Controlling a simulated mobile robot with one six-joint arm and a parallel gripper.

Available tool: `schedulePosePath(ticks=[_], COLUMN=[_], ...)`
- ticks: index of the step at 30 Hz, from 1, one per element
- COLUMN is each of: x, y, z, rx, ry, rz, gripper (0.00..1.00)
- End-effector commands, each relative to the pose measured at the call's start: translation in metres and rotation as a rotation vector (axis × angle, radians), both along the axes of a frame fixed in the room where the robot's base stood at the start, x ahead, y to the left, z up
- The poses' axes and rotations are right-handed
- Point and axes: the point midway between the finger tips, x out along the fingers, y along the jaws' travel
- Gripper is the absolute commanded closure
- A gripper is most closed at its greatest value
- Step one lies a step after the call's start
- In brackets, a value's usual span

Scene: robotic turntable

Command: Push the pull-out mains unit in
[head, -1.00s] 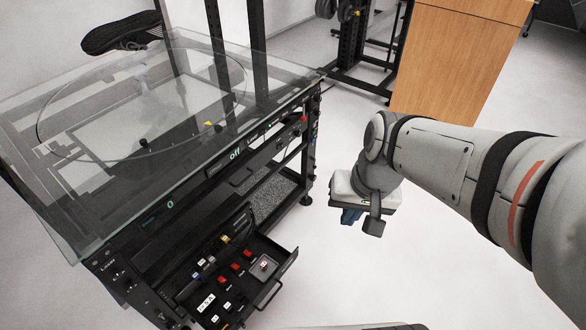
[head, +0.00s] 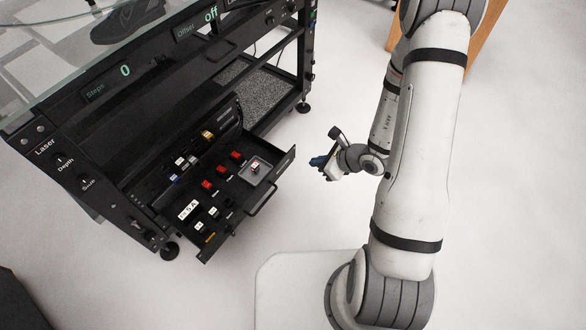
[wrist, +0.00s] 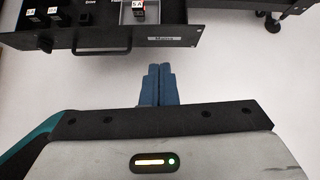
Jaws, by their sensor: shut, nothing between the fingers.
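The pull-out mains unit (head: 228,222) is a black drawer-like tray with red and white switches, standing out from the lower front of the black turntable rack. A handle (head: 262,199) is on its front panel. In the wrist view its front panel (wrist: 190,36), labelled "Mains", and its handle (wrist: 101,50) lie across the top. My gripper (head: 318,162) is to the right of the unit in the head view, apart from it. In the wrist view the blue fingers (wrist: 159,68) are together and empty, pointing at the front panel, with a small gap of floor seen between.
The turntable rack (head: 60,160) with a glass top and displays stands at left. A grey speckled shelf (head: 258,95) is beyond the unit. White floor (head: 520,200) is open on the right. A wooden cabinet (head: 484,45) is at the top.

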Motion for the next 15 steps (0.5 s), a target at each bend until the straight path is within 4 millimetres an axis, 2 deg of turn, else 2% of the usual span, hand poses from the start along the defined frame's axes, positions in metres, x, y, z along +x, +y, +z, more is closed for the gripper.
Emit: schedulePosePath(ticks=[1,6,11,15], x=[-0.001,0.001,0.011,0.024], y=[-0.004,-0.004,0.01,0.027], z=[-0.016,-0.032,-0.05,-0.072], rx=[0.001,0.0,0.001,0.001], ry=[0.02,0.041,0.04,0.04], rz=[-0.033,-0.078,-0.074,-0.072], gripper=[1.0,1.0,1.0,1.0])
